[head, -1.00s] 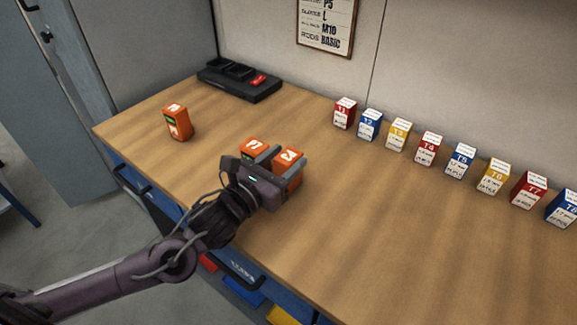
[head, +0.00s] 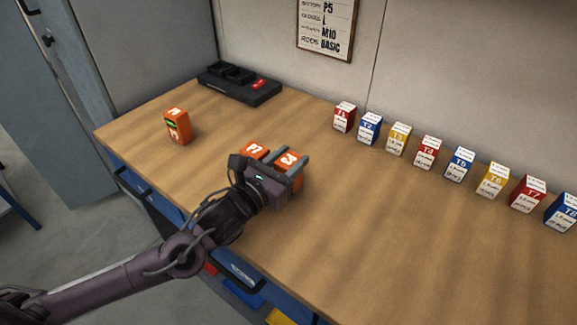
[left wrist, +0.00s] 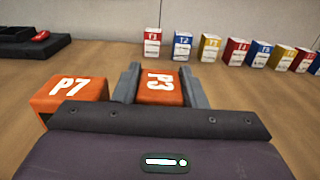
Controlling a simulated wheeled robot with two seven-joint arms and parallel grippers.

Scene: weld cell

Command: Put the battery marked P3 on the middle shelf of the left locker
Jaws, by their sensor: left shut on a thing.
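The orange battery marked P3 (left wrist: 160,86) stands between the fingers of my left gripper (left wrist: 162,82), with its white label up. In the head view my left gripper (head: 284,169) is shut on this battery (head: 289,158) at the worktop, near the bench's front edge. I cannot tell whether the battery touches the wood. The orange battery marked P7 (left wrist: 72,92) is just left of the gripper, and it also shows in the head view (head: 253,150). Another orange battery (head: 177,127) stands farther left, its label unclear. My right gripper is not in view. No locker shelf shows.
A row of red, blue and yellow boxes (head: 428,152) lines the back of the bench (head: 400,240). A black charger-like unit (head: 240,82) sits at the back left. A grey-blue cabinet (head: 60,95) stands past the bench's left end. The right part of the worktop is clear.

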